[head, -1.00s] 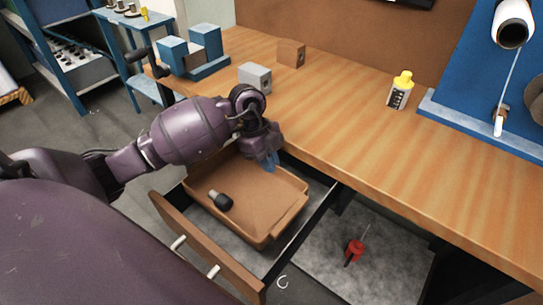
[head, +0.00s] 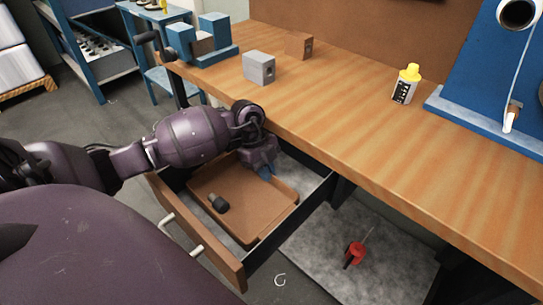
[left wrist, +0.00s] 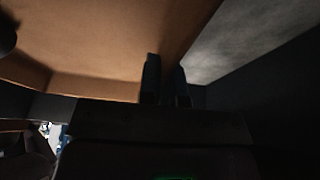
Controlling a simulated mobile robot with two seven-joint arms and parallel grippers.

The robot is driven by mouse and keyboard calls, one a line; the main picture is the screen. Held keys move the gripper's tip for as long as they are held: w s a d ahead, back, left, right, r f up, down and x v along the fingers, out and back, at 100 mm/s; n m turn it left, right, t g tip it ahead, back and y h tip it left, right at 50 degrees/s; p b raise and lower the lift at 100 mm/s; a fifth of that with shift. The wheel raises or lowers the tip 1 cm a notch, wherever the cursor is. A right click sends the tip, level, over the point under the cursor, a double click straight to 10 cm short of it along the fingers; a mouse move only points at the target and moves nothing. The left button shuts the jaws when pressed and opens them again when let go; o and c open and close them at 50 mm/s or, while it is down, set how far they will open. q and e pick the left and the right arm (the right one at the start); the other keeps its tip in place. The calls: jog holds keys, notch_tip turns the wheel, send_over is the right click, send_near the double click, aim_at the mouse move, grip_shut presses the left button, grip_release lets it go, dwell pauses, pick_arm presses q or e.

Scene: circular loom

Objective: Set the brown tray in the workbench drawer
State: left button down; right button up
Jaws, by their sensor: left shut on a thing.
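The brown tray (head: 236,208) is inside the open workbench drawer (head: 258,272), low between its walls, with a small dark cylindrical piece (head: 217,203) lying in it. My left gripper (head: 266,172) is shut on the tray's rim at the far side, by the bench edge. In the left wrist view the two dark fingers (left wrist: 166,82) straddle the wall of the brown tray (left wrist: 100,60). Whether the tray's underside touches the drawer floor cannot be told. My right gripper is not in view.
The wooden workbench top (head: 340,130) is above the drawer's far end. A blue vise (head: 200,42), a grey block (head: 259,68) and a yellow-capped bottle (head: 406,84) stand on it. A red oil can (head: 355,254) stands on the grey surface below.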

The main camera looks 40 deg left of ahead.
pick_arm(q)
jog(key=shift+f, duration=0.15)
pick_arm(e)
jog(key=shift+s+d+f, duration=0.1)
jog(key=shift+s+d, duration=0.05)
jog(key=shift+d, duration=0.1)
pick_arm(q)
jog(key=shift+f, duration=0.4)
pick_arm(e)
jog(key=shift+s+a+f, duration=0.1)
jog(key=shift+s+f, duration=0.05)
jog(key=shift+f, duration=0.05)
pick_arm(q)
jog(key=c, duration=1.2)
grip_release()
jog(key=p+v, duration=0.2)
jog(key=v, duration=0.2)
jog(key=shift+w+r, duration=0.15)
jog(key=shift+r, duration=0.25)
jog(key=p+v, duration=0.3)
jog(key=v, duration=0.2)
jog(key=shift+a, duration=0.1)
jog(key=shift+a+r, duration=0.25)
jog(key=shift+r, duration=0.25)
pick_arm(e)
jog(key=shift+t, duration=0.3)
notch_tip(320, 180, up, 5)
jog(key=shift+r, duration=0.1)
